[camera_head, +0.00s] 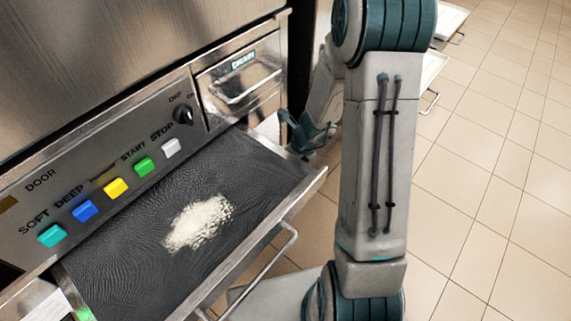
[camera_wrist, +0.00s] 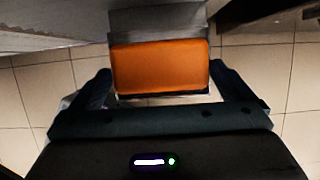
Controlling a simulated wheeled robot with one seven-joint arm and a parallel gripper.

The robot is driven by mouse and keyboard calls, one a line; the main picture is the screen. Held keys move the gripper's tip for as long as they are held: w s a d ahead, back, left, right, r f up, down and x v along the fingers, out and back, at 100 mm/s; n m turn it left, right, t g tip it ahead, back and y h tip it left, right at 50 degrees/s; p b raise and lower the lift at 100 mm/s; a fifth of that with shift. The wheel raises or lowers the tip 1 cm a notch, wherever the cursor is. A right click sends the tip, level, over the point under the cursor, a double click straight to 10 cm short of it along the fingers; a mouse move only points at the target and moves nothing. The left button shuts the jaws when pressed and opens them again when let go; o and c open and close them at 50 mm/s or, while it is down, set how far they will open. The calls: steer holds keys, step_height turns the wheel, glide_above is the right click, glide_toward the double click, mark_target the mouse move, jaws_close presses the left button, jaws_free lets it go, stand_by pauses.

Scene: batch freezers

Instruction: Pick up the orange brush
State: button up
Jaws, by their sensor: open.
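The orange brush (camera_wrist: 160,66) shows in the wrist view as an orange block with a dark lower edge. My gripper (camera_wrist: 161,76) is open, with one finger on each side of the brush and a small gap visible on the left; contact on the right is hard to judge. In the head view, my gripper (camera_head: 292,133) is beside the right end of the machine's drawer-like tray. I cannot make out the brush in the head view.
The freezer panel (camera_head: 110,185) has several coloured buttons. A dark pull-out tray (camera_head: 120,270) with a pale powdery patch (camera_head: 198,223) and a metal handle (camera_head: 262,268) juts out below it. A drain drawer (camera_head: 240,80) is above right. Tiled floor (camera_head: 480,190) is open at right.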

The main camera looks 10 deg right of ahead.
steer(key=c, duration=0.8)
steer(key=shift+c, duration=0.2)
steer(key=shift+r, duration=0.15)
steer(key=shift+r+p, duration=0.55)
steer(key=shift+p, duration=0.05)
step_height(320, 180, up, 3)
steer(key=p, duration=0.2)
steer(key=shift+r+p, duration=0.15)
steer(key=shift+p, duration=0.15)
steer(key=s+d+r+p, duration=0.3)
steer(key=s+d+r, duration=0.2)
steer(key=d, duration=0.5)
steer(key=shift+d+r, duration=0.3)
steer(key=shift+r, duration=0.4)
